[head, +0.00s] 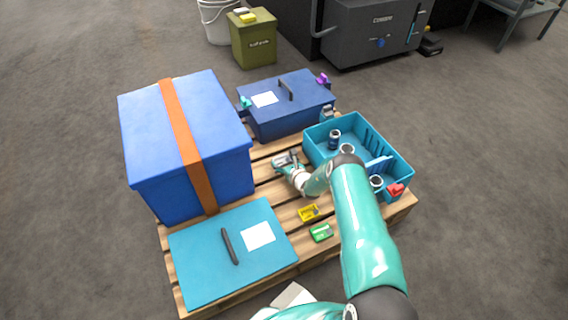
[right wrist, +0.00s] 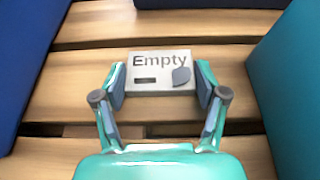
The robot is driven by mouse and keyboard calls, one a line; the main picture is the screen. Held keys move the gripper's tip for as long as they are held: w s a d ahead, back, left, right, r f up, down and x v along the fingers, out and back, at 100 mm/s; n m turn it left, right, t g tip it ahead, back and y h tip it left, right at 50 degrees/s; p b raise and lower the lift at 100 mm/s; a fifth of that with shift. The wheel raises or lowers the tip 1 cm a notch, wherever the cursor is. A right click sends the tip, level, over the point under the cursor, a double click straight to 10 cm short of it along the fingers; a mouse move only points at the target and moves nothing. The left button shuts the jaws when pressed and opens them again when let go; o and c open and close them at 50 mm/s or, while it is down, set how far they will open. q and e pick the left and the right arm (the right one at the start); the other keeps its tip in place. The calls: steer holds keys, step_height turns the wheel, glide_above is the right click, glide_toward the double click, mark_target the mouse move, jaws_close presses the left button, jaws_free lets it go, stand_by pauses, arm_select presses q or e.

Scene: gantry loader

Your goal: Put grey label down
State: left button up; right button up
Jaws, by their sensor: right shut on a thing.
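The grey label (right wrist: 160,60) reads "Empty" in dark letters and has a dark slot and a blue-grey oval on its face. My right gripper (right wrist: 161,82) is shut on it, with one finger at each side. In the head view the right gripper (head: 287,164) is over the middle of the wooden pallet (head: 266,184), between the big blue box and the open teal bin. The label lies face up, close over the slats; I cannot tell whether it touches them. My left gripper is in neither view.
A blue box with an orange strap (head: 185,140) stands left, a dark blue lidded case (head: 285,110) behind. The open teal bin (head: 320,155) holds cans. A teal lid (head: 205,255) lies in front. Yellow (head: 308,212) and green (head: 321,232) labels lie on the slats.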

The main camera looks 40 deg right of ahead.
steer(key=shift+f, duration=0.1)
steer(key=o, duration=1)
steer(key=shift+o, duration=0.2)
